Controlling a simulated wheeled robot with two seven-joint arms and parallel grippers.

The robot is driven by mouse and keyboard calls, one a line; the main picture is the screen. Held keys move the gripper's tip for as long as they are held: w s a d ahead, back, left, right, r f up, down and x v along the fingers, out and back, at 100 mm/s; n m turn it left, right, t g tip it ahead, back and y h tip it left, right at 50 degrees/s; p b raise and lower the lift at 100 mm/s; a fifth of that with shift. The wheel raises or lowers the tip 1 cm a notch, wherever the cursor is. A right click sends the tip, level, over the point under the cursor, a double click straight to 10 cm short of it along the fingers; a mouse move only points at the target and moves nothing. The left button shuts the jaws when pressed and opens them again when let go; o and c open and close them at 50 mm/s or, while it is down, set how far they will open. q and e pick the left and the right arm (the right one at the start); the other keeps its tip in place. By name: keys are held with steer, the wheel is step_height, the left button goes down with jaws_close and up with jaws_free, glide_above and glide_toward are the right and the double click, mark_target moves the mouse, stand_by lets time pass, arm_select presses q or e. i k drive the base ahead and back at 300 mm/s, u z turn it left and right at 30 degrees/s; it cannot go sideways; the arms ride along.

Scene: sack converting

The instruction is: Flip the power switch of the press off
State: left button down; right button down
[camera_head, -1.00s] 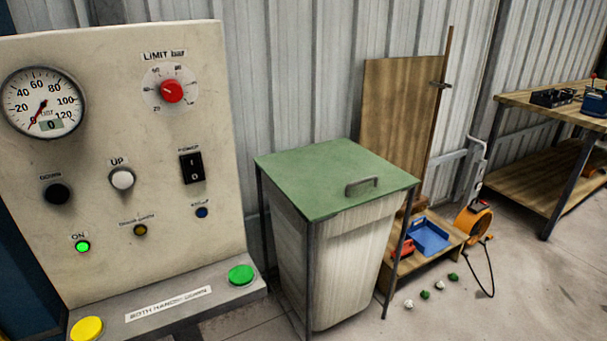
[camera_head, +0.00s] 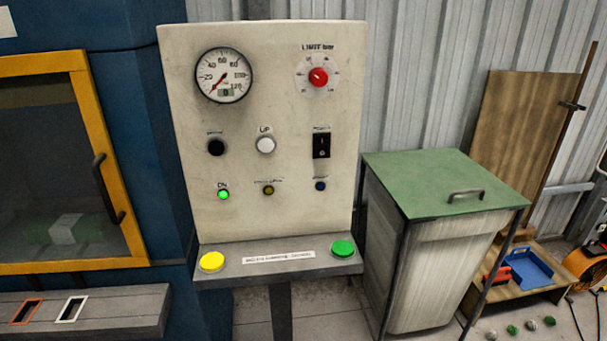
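The press's control panel (camera_head: 290,200) stands upright in the middle of the head view. Its power switch (camera_head: 321,145) is a black rocker at the right of the panel, under a small label and below the red limit knob (camera_head: 318,77). Which side of the rocker is pressed is too small to tell. The green ON lamp (camera_head: 223,195) is lit at the lower left. The pressure gauge (camera_head: 223,75) has its needle near the low end. The blue press (camera_head: 150,120) with a yellow-framed door (camera_head: 112,165) is at the left. Neither of my grippers is in view.
A ledge (camera_head: 280,257) below the panel carries a yellow button (camera_head: 212,262) and a green button (camera_head: 343,248). A green-lidded bin (camera_head: 445,183) stands close at the right. A low wooden shelf with a blue tray (camera_head: 528,268) is farther right.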

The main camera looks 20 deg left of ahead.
mark_target(321, 143)
steer(key=k, duration=0.35)
steer(key=u, duration=0.7)
steer(key=i, duration=0.5)
